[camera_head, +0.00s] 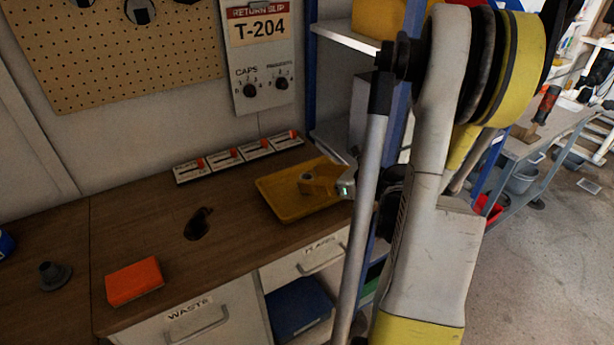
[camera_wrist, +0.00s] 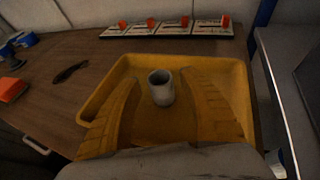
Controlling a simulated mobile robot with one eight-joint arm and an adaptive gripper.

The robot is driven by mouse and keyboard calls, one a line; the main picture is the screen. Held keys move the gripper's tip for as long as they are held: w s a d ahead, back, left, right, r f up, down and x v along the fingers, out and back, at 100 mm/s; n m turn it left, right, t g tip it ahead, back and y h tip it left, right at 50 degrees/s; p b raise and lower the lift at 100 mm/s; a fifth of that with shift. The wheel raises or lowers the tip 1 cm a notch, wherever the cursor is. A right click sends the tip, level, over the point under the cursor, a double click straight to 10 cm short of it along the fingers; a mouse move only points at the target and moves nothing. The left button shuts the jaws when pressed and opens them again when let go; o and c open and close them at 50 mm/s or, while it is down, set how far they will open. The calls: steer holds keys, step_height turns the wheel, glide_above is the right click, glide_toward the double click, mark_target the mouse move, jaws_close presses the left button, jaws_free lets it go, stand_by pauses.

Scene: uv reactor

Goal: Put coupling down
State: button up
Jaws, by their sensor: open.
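In the wrist view the coupling (camera_wrist: 161,87), a short grey hollow cylinder, stands upright in the yellow tray (camera_wrist: 238,75). My gripper (camera_wrist: 161,100) is open, with one yellow finger on each side of the coupling and a visible gap to both. In the head view the yellow tray (camera_head: 268,190) lies on the wooden bench and my gripper (camera_head: 312,184) is low over it. The coupling is hidden behind my gripper there.
An orange block (camera_head: 134,282), a dark grey flanged part (camera_head: 54,275) and a dark object (camera_head: 199,223) lie on the bench to the left. A row of white panels with orange knobs (camera_head: 238,156) runs along the wall. A blue-posted shelf (camera_head: 345,38) stands beside the tray.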

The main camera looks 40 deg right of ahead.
steer(key=p+v, duration=0.2)
steer(key=v, duration=0.8)
steer(key=w+a+n, duration=0.1)
steer(key=a, duration=0.1)
steer(key=w+a+n+g, duration=0.1)
steer(key=a+n, duration=0.1)
steer(key=w+a+n+g, duration=0.1)
steer(key=a+n, duration=0.1)
steer(key=shift+w+a+r+y, duration=0.35)
steer(key=shift+w+a+y, duration=0.05)
steer(key=s+a+r+n+g+h, duration=0.1)
steer(key=s+a+r+n+g, duration=0.1)
steer(key=a+n, duration=1)
steer(key=s+a+r+n+g+h, duration=0.2)
steer(key=s+a+r+n, duration=0.1)
steer(key=a+n, duration=0.9)
steer(key=r+n, duration=0.1)
steer(key=n, duration=0.4)
steer(key=shift+a, duration=0.4)
